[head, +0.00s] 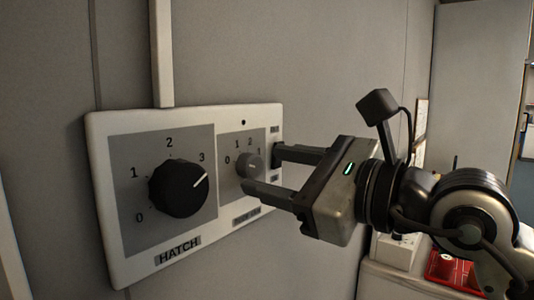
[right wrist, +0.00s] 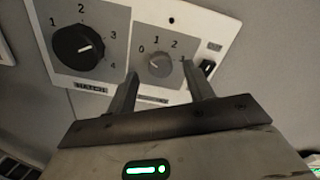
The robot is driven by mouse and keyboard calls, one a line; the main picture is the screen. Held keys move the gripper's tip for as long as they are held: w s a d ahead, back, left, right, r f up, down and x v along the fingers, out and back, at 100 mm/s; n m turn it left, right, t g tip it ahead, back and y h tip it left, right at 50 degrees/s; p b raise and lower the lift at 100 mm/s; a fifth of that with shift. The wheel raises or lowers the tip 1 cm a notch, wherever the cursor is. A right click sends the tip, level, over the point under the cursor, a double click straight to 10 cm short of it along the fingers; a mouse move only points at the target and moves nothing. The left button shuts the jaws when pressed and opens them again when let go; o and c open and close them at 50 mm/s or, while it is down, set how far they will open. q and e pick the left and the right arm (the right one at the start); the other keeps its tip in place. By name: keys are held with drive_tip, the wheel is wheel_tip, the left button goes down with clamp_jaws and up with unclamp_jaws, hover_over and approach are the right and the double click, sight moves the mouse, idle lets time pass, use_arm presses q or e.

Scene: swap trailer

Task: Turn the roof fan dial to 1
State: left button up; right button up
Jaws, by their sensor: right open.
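A white control panel (head: 103,125) is mounted on the grey wall. Its small grey dial (head: 249,165) sits on the right plate, with a 0, 1, 2 scale and a further mark around it; the label below is too blurred to read surely. The dial also shows in the right wrist view (right wrist: 159,64); I cannot tell surely where its pointer aims. My right gripper (head: 261,169) is open, its fingers on either side of the small dial; whether they touch it I cannot tell. The right wrist view shows the gripper (right wrist: 160,76) empty. My left gripper is not in view.
A large black HATCH dial (head: 179,188), pointing towards 3, is left of the small dial. A small black switch (right wrist: 207,67) is at the panel's right. A conduit (head: 162,55) runs up from the panel. A red object (head: 447,268) lies at lower right.

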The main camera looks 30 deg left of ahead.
drive_tip(key=shift+w+a, duration=0.1)
drive_tip(key=shift+a, duration=0.85)
drive_tip(key=c, duration=1)
drive_tip(key=shift+o, duration=0.2)
